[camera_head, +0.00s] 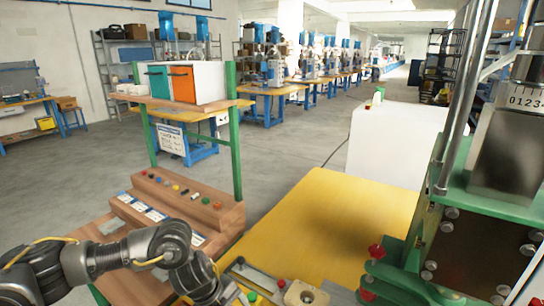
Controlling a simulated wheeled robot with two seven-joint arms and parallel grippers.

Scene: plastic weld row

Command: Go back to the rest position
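My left arm comes in from the lower left, in front of the wooden control console (187,200). It bends down at the wrist, and its end runs past the bottom edge beside the yellow table (315,225). The fingers of the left gripper do not show. My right arm and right gripper are outside the view.
A green welding machine (475,235) with metal columns stands close on the right. Small metal fixtures lie at the table's near edge; most of the yellow top is clear. Behind are a white cabinet (387,143) and a shelf with teal and orange bins (182,83). Grey floor lies beyond.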

